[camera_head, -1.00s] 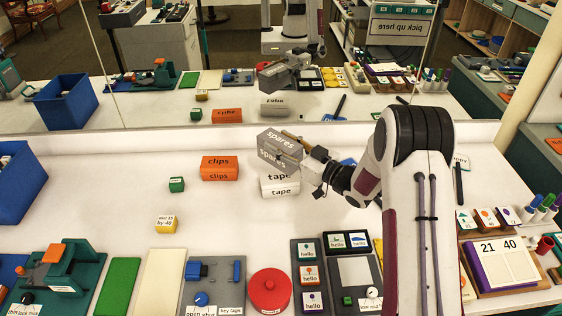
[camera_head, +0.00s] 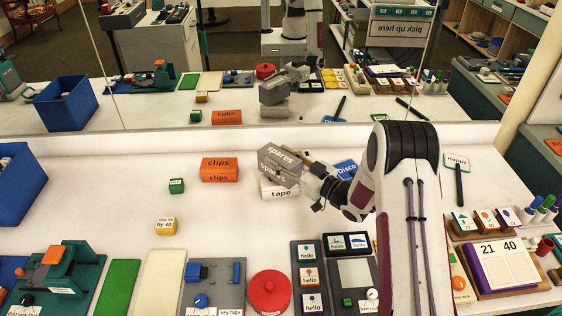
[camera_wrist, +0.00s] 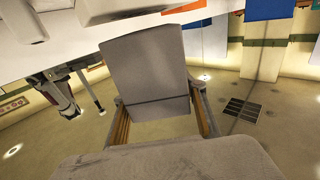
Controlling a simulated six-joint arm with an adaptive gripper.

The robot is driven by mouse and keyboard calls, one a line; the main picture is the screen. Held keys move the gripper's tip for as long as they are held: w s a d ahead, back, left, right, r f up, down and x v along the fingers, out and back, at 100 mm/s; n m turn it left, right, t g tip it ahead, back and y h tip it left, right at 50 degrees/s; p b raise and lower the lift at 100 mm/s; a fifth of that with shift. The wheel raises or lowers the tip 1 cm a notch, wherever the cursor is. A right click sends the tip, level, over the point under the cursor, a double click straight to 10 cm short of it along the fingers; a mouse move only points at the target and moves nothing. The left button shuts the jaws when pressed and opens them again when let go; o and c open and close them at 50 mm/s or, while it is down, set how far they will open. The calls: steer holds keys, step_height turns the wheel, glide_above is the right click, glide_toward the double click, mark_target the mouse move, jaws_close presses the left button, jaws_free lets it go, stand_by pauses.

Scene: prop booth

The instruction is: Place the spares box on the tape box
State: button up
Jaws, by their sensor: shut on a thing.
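The grey spares box (camera_head: 281,169) is held by my gripper (camera_head: 303,165), which is shut on it from the right. The spares box is tilted and overlaps the white tape box (camera_head: 283,194) in the head view, hiding its top and part of its front. I cannot tell whether the two boxes touch. In the wrist view the spares box (camera_wrist: 145,68) shows as a plain grey block between the two fingers of my gripper (camera_wrist: 160,112).
The orange clips box (camera_head: 219,170) stands just left of the tape box. A small green block (camera_head: 176,185) and a yellow block (camera_head: 166,226) lie farther left. A blue Disco sign (camera_head: 346,169) lies to the right. A mirror behind the table repeats the scene.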

steer(key=shift+f, duration=0.65)
steer(key=shift+f, duration=0.15)
steer(key=o, duration=1.3)
steer(key=shift+o, duration=0.2)
steer(key=v, duration=1.2)
steer(key=shift+r, duration=0.2)
